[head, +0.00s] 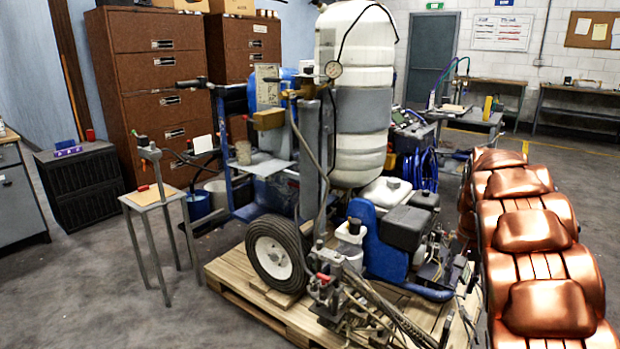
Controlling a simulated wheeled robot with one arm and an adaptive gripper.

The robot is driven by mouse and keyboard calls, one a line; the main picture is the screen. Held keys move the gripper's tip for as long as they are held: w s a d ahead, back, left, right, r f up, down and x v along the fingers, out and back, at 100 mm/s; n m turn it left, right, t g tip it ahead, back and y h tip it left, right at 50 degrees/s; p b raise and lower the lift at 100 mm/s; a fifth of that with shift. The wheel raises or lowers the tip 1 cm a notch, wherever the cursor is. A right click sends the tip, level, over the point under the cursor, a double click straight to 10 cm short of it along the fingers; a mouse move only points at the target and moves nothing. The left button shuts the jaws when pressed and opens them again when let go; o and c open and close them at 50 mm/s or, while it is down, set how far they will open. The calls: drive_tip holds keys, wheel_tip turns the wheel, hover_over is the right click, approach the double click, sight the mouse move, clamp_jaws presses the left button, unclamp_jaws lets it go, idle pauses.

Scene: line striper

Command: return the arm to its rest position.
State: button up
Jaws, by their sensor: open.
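My gripper does not show clearly anywhere in the head view, and I cannot make out its fingers or anything held in them. The line striper (376,232) stands upright in the middle of the view, with a blue frame, a large white tank (356,50) and a black-tyred wheel (277,258). It rests on a wooden pallet (232,283). Hoses, a gauge and handles crowd its upper part, and the floor directly behind it is hidden.
A small stand with a clamp (157,195) is left of the pallet. Brown filing cabinets (155,85) and a black cabinet (82,183) stand at left. A bench (475,118) is behind the striper, another (585,105) at the back right. Grey floor at front left is clear.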

drive_tip(key=s+a+r+n+g, duration=0.1)
drive_tip(key=s+a+r+n, duration=0.2)
drive_tip(key=s+a, duration=1.4)
drive_tip(key=s+a+f+n+g, duration=0.1)
drive_tip(key=s+a+f+n, duration=0.15)
drive_tip(key=s, duration=0.85)
drive_tip(key=s+a+f+n+g, duration=0.1)
drive_tip(key=s+a+f+n, duration=0.2)
drive_tip(key=s, duration=0.7)
wheel_tip(320, 180, up, 20)
drive_tip(key=t+p, duration=0.1)
drive_tip(key=p, duration=1.6)
drive_tip(key=shift+w+a+r+p, duration=0.2)
drive_tip(key=shift+w+a+p, duration=0.1)
drive_tip(key=shift+w+a, duration=0.1)
